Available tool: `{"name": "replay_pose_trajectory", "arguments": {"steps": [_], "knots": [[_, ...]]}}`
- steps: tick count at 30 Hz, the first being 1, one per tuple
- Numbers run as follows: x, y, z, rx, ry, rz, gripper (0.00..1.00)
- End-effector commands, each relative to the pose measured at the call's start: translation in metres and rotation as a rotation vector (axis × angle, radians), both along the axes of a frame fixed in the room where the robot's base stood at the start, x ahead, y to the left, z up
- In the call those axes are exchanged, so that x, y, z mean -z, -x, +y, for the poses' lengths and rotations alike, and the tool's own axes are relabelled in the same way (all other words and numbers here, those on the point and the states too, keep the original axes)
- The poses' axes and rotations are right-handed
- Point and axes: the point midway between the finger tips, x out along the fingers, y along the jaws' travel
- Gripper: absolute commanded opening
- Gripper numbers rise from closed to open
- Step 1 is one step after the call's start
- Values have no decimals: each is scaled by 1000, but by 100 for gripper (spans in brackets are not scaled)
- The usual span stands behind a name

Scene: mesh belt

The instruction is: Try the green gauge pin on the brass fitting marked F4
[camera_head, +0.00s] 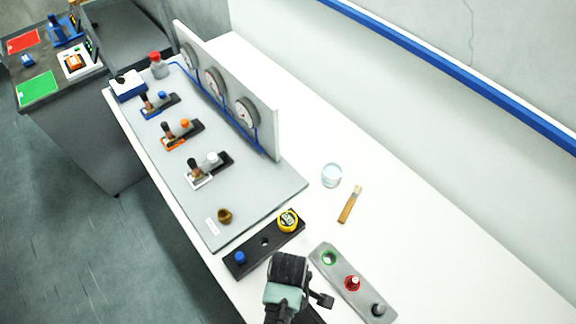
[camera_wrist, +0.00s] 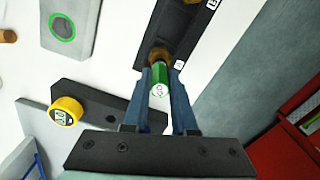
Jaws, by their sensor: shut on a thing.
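My gripper (camera_wrist: 161,73) is shut on the green gauge pin (camera_wrist: 160,84), with a finger on each side of it. The pin's far end meets a brass fitting (camera_wrist: 158,55) on a long black strip (camera_wrist: 186,25); I cannot tell whether the pin is inside the fitting or just above it. A small white label (camera_wrist: 180,65) sits beside this fitting, too small to read surely. In the head view my gripper's body hides the pin and most of the black strip (camera_head: 311,315). The grey pin holder (camera_head: 340,270) has an empty green-ringed hole (camera_head: 329,258).
The holder also carries a red pin (camera_head: 352,283) and a dark pin (camera_head: 378,309). A black block (camera_head: 250,254) holds a blue cap (camera_head: 240,257) and a yellow round gauge (camera_head: 288,220). The bench at right is clear.

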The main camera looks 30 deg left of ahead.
Motion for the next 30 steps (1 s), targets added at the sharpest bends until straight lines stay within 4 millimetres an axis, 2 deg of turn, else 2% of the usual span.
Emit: {"name": "replay_pose_trajectory", "arguments": {"steps": [30], "knots": [[21,0,0,0,0,0,0]]}}
